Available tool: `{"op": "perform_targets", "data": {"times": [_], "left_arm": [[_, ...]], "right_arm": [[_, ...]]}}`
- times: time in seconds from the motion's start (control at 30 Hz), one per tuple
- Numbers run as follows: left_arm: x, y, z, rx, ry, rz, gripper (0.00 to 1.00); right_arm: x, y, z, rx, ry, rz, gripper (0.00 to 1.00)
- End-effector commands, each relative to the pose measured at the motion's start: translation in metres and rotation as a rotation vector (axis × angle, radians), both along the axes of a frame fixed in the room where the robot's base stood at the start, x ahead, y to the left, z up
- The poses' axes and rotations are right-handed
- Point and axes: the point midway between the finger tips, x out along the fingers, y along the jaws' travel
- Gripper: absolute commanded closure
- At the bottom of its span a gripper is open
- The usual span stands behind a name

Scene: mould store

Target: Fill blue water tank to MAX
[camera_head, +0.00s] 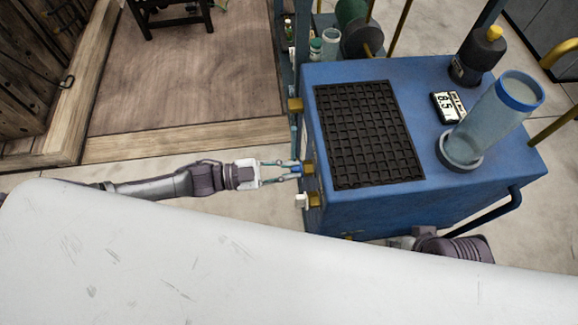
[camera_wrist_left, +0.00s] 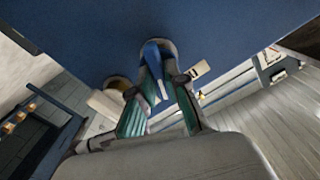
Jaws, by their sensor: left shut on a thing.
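A clear bluish cylinder (camera_head: 488,122) with a blue rim stands in a grey ring on the right of a blue cabinet (camera_head: 440,205). I cannot read a MAX mark or a water level on it. Brass taps stick out of the cabinet's left side; the middle one has a blue lever (camera_wrist_left: 153,62), the front one a white lever (camera_head: 300,201). My left gripper (camera_head: 296,170) is at the middle tap, its fingers shut on the blue lever, as the left wrist view (camera_wrist_left: 163,92) also shows. My right arm shows partly at the cabinet's front; its fingers are hidden.
A black grid mat (camera_head: 368,133) covers the cabinet top's left. A display (camera_head: 449,106) reading about 8.5 and a dark bottle (camera_head: 478,55) with a yellow cap stand near the cylinder. Jars (camera_head: 330,44) stand behind. Open floor lies left of the cabinet.

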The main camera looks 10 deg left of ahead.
Motion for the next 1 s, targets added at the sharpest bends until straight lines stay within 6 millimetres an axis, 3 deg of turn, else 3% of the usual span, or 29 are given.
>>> {"op": "perform_targets", "data": {"times": [0.33, 0.37, 0.5, 0.83, 1.0], "left_arm": [[0.0, -0.002, 0.002, 0.015, -0.067, -0.003, 1.0], [0.0, -0.002, 0.002, 0.015, -0.067, -0.003, 0.83], [0.0, -0.002, 0.002, 0.015, -0.066, -0.003, 0.61], [-0.001, 0.001, 0.001, 0.018, -0.064, -0.001, 0.61], [-0.008, 0.022, 0.0, 0.021, -0.062, 0.0, 0.61]], "right_arm": [[0.0, 0.0, 0.001, 0.0, 0.0, 0.0, 0.61], [0.0, 0.0, 0.001, 0.0, 0.0, 0.0, 0.61], [0.0, 0.0, 0.001, 0.0, 0.0, 0.0, 0.61], [0.002, 0.0, 0.002, 0.001, -0.005, -0.002, 0.61], [0.001, 0.0, 0.002, 0.001, -0.003, -0.001, 0.61]]}}
